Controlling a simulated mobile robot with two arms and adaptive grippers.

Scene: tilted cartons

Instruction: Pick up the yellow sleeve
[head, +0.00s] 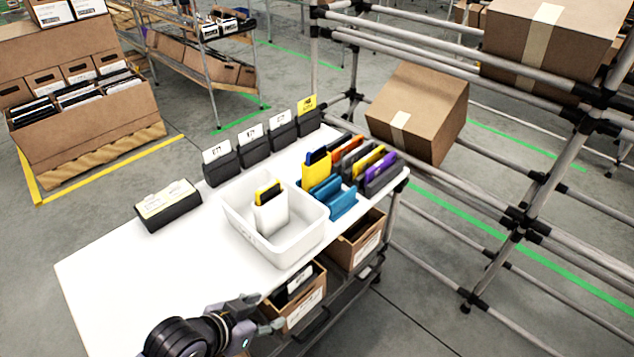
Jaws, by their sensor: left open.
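A yellow sleeve (316,171) stands upright near the right end of the white table, with a dark blue item showing at its top. It stands behind the white bin, close to blue holders (341,203). My left gripper (271,310) is at the table's front edge, low in the view. Its fingers are apart with nothing seen between them, and it is well away from the yellow sleeve. My right gripper is not in view.
A white bin (239,217) holds a white sleeve (271,216) with yellow and black items. Grey holders with orange, yellow and purple items (380,167) stand at the right. Several black labelled holders line the back edge. The table's left part (110,277) is clear.

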